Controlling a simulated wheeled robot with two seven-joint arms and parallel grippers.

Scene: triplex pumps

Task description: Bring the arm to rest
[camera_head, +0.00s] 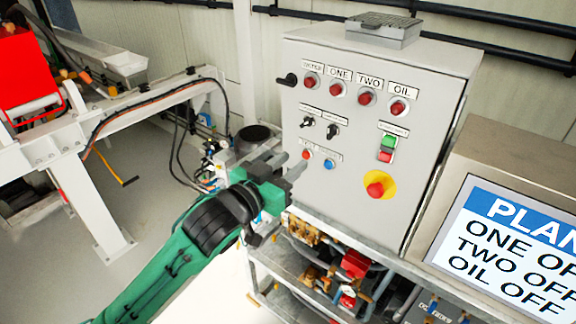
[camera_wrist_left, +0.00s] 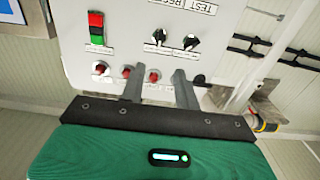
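My left gripper (camera_head: 290,165) is in front of the lower left part of the grey control panel (camera_head: 345,225). In the left wrist view its two fingers (camera_wrist_left: 157,76) stand apart with nothing between them. The panel's row of red lamps (camera_wrist_left: 127,72) and two black selector switches (camera_wrist_left: 172,40) show beyond the fingers. Any gap between fingertips and panel is hard to judge. My left arm reaches in from the lower left. My right gripper is not in view.
The panel has a red emergency button (camera_head: 376,189) and a green and red switch (camera_head: 387,148). A screen (camera_head: 505,250) at right reads PLAN, ONE OFF, TWO OFF, OIL OFF. Pipes and valves (camera_head: 350,265) lie below the panel. A white steel frame (camera_head: 85,190) stands left, with open floor before it.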

